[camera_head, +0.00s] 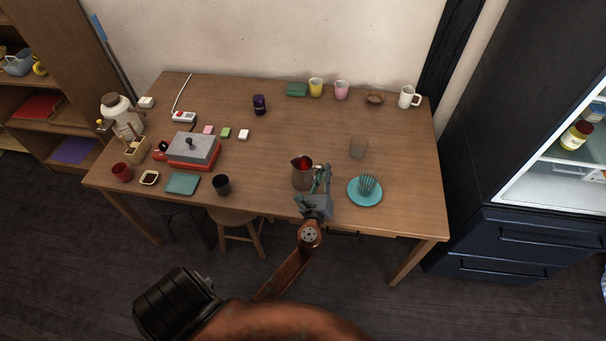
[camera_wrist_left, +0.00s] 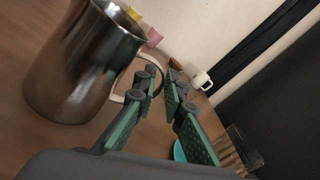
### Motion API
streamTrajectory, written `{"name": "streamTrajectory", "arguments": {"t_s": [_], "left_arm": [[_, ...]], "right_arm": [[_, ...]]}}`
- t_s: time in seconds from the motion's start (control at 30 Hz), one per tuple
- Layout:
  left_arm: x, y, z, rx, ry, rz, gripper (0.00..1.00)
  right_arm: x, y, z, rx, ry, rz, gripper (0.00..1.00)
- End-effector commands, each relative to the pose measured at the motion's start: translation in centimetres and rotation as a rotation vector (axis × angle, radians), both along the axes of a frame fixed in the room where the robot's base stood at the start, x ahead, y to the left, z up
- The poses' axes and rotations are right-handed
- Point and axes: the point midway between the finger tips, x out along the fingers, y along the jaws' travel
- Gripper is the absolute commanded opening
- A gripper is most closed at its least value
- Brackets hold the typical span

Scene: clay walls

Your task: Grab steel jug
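The steel jug (camera_head: 302,178) stands upright near the front edge of the wooden table, with something red showing at its mouth. In the left wrist view the shiny jug (camera_wrist_left: 78,65) fills the left side, its handle pointing toward my fingers. My left gripper (camera_head: 322,178) is just right of the jug at handle height. In the wrist view its green-padded fingers (camera_wrist_left: 166,92) are apart, with the handle's outer curve at the left finger, partly hidden by it. I cannot tell whether they touch. My right gripper is not in view.
A turquoise plate (camera_head: 365,196) with a ribbed, spiky item is close to the right of my gripper. The middle of the table is mostly clear. A fridge (camera_head: 520,180) stands at the right.

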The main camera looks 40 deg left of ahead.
Motion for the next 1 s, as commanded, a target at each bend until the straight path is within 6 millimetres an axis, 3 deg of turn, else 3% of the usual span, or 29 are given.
{"name": "streamTrajectory", "arguments": {"t_s": [0.13,1.0], "left_arm": [[-0.02,-0.01,0.0,0.0,0.0,0.0,0.0],[0.01,-0.05,0.13,-0.002,-0.001,-0.001,0.0]], "right_arm": [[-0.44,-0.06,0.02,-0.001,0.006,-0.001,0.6],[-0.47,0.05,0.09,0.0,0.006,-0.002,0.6]]}}
